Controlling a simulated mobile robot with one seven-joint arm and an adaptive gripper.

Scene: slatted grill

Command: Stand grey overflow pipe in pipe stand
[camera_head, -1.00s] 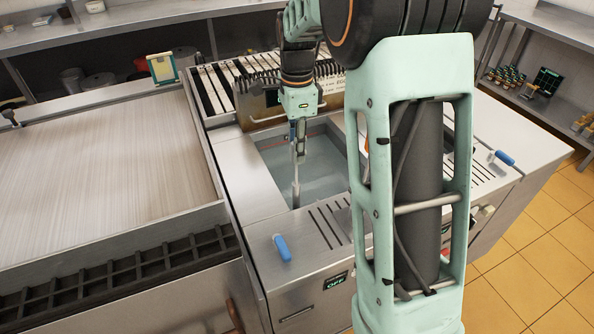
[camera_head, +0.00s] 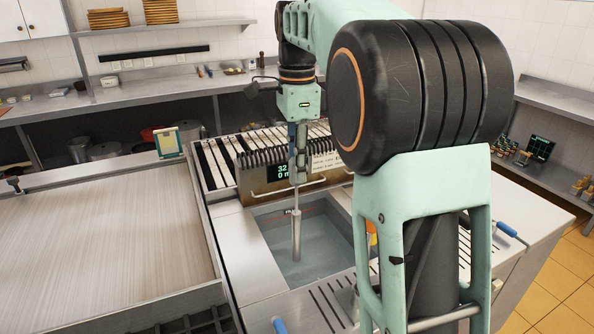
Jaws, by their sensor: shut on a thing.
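My gripper (camera_head: 297,172) points down over the square basin (camera_head: 262,235) and is shut on the upper end of the grey overflow pipe (camera_head: 296,235). The pipe hangs about upright below the fingers. Its lower end is over or in the basin; I cannot tell whether it touches the water or the bottom. I cannot make out the pipe stand for certain in this view. My arm hides the right side of the basin and what lies beyond it.
A slatted unit with a display (camera_head: 283,172) stands right behind the basin. A flat griddle (camera_head: 100,235) lies to the left. A blue handle (camera_head: 507,229) sticks out at the right. A small framed card (camera_head: 169,142) stands behind the griddle.

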